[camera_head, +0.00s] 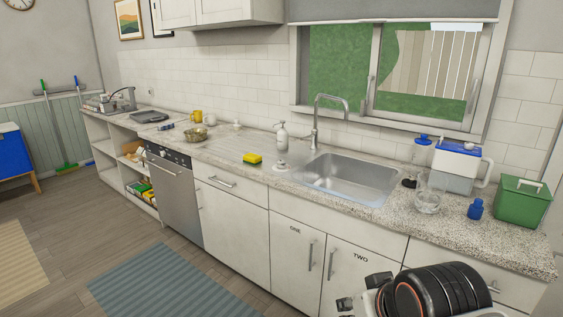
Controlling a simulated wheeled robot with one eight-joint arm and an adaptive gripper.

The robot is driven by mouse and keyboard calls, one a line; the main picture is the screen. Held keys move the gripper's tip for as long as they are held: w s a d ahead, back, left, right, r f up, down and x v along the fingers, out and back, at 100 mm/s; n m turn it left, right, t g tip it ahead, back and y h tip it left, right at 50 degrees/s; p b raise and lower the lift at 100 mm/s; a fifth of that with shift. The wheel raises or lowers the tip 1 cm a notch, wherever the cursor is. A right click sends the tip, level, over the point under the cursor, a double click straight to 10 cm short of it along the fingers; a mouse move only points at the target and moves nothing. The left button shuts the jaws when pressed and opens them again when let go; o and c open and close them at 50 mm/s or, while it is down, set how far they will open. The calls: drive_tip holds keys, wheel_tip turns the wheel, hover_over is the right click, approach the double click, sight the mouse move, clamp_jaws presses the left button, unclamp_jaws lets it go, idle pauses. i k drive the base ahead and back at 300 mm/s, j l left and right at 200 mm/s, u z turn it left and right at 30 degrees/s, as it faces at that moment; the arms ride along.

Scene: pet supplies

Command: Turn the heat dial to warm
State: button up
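I cannot make out a heat dial for certain. A steel front-loading appliance (174,200) stands under the counter at left, with a dark control panel (168,154) along its top. Small light marks show on that panel, too small to read or to tell a dial setting. My arm fills the lower right, with a thick black ribbed part. Small black parts beside it look like my gripper (360,291), partly cut off by the lower edge. It is far from the appliance, and whether its fingers are open is unclear.
The floor before the cabinets is clear, with a blue striped rug (170,283).

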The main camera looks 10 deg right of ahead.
sight(280, 164)
drive_tip(key=i+j, duration=0.1)
drive_tip(key=i, duration=0.4)
drive_tip(key=i+j+z, duration=0.1)
drive_tip(key=i, duration=0.45)
drive_tip(key=i+j+z, duration=0.1)
drive_tip(key=i, duration=0.4)
drive_tip(key=i+j, duration=0.25)
drive_tip(key=i, duration=0.25)
drive_tip(key=i+j+z, duration=0.1)
drive_tip(key=i, duration=0.45)
